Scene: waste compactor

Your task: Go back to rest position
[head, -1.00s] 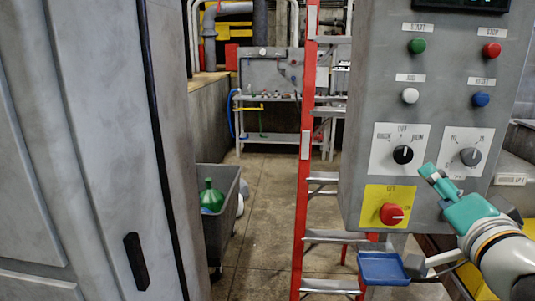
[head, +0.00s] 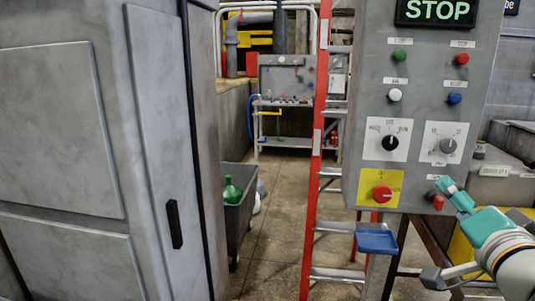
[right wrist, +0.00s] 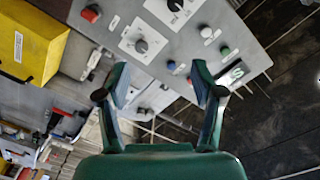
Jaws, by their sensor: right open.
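My right gripper (head: 450,187) is in front of the lower right corner of the grey control panel (head: 414,110) in the head view, coming in from the lower right. Its teal fingers are open. In the right wrist view the two fingers stand apart, with nothing held between them (right wrist: 160,68). The panel shows there behind them, with a lit display (right wrist: 236,72). Whether the fingers touch the panel I cannot tell. My left gripper is not in view.
The panel carries a lit STOP display (head: 436,11), several buttons, knobs and a red switch (head: 381,194) on yellow. A red ladder (head: 313,160) stands left of it. A grey cabinet (head: 70,130) fills the left. A dark bin (head: 238,215) stands between them on bare floor.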

